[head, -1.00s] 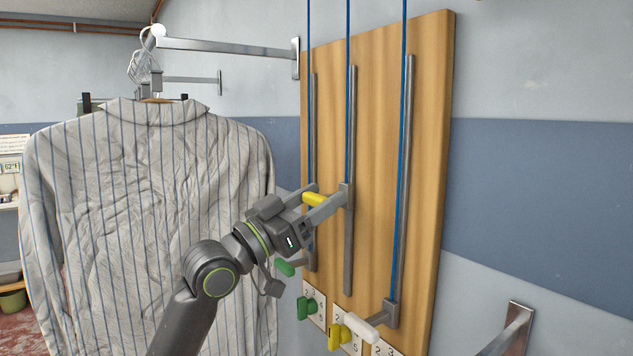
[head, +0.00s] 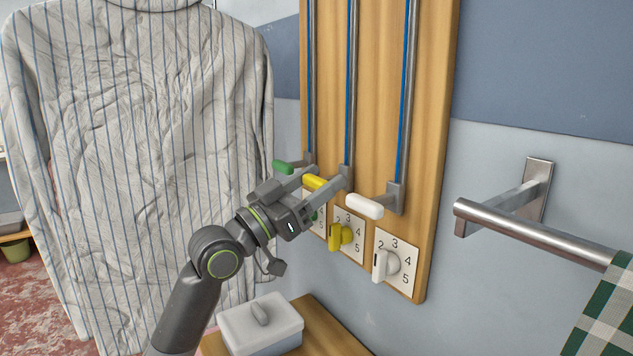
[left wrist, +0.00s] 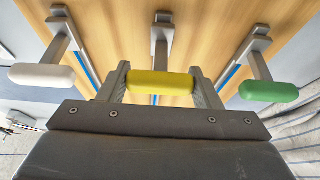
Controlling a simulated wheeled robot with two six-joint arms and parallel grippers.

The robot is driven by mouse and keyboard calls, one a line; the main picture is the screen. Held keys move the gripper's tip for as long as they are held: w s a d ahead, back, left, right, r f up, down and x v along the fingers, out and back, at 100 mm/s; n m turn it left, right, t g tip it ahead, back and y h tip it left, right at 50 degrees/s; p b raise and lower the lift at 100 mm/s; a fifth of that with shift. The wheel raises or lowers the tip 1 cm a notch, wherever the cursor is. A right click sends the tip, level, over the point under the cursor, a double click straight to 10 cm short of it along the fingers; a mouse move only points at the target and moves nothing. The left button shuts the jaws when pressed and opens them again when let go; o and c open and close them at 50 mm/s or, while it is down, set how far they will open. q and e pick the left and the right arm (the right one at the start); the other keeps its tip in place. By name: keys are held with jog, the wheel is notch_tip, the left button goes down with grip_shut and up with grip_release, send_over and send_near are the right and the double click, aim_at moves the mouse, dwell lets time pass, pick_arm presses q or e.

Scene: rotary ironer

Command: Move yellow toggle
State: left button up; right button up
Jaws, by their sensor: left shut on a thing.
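The yellow toggle (head: 313,182) is a rounded bar on the middle of three sliders on the wooden board (head: 432,150). My left gripper (head: 318,184) is shut on it, and it sits low on its rail. In the left wrist view the yellow toggle (left wrist: 160,85) lies crosswise between the two fingers of my left gripper (left wrist: 161,88). The white toggle (head: 364,206) is at the right slider's low end, and the green toggle (head: 283,167) is low on the left slider. My right gripper is not in view.
Below the sliders are numbered dials with a yellow knob (head: 337,237) and a white knob (head: 384,265). A striped shirt (head: 140,150) hangs at left. A metal bar (head: 530,232) juts from the wall at right. A lidded box (head: 262,325) stands below on a wooden surface.

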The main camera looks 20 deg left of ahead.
pick_arm(q)
jog(key=shift+f, duration=0.4)
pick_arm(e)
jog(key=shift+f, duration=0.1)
pick_arm(q)
jog(key=o, duration=1.4)
jog(key=shift+r, duration=0.15)
jog(key=shift+s+a, duration=0.1)
jog(key=p+v, duration=0.3)
jog(key=v, duration=1.4)
jog(key=shift+s+p, duration=0.1)
jog(key=shift+p, duration=0.2)
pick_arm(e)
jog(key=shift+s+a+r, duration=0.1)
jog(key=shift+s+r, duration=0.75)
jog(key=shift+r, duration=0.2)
